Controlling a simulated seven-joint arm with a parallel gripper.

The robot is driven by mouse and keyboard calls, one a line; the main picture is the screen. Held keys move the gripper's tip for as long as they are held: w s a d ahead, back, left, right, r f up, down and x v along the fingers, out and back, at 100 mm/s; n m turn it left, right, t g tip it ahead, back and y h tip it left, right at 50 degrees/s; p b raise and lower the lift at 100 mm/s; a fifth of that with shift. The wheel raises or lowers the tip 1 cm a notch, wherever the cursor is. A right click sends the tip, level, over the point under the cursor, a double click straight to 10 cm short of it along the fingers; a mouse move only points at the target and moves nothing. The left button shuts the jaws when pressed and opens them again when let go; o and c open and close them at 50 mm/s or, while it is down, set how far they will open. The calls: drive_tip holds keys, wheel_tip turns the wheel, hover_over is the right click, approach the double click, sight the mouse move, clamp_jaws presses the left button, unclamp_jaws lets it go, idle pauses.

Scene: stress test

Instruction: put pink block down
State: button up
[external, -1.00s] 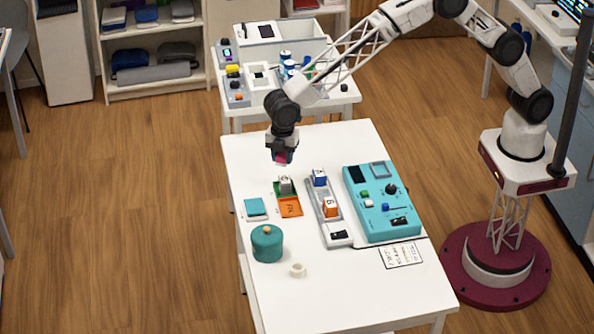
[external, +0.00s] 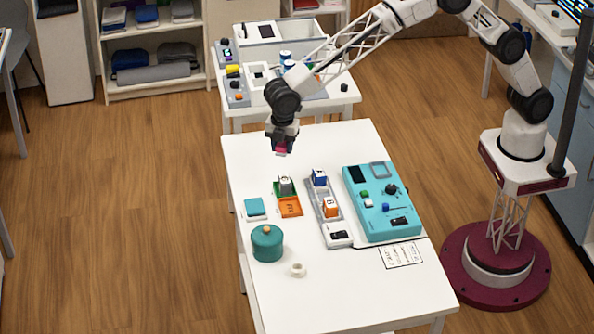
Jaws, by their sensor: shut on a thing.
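The pink block (external: 281,150) is small and sits between the fingers of my gripper (external: 282,147). My gripper is shut on it and holds it in the air above the far left part of the white table (external: 330,290). The block's lower part shows below the fingers; its upper part is hidden by them. The gripper points down, and clear tabletop lies below it.
Near the gripper stand a grey block (external: 285,185) on a green and orange tray (external: 290,206), a teal pad (external: 255,208), and a grey rack (external: 331,217) with blue and orange blocks. A teal panel (external: 382,203), teal pot (external: 267,243) and white ring (external: 298,270) stand further away.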

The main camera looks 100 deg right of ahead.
drive_tip(key=shift+w, duration=0.15)
drive_tip(key=shift+w, duration=1.1)
drive_tip(key=m, duration=0.3)
hover_over(250, 195)
drive_tip(key=shift+d+f, duration=0.1)
drive_tip(key=shift+f, duration=1.45)
drive_tip(key=shift+f, duration=3.2)
drive_tip(key=shift+f, duration=1.85)
drive_tip(key=shift+f, duration=0.15)
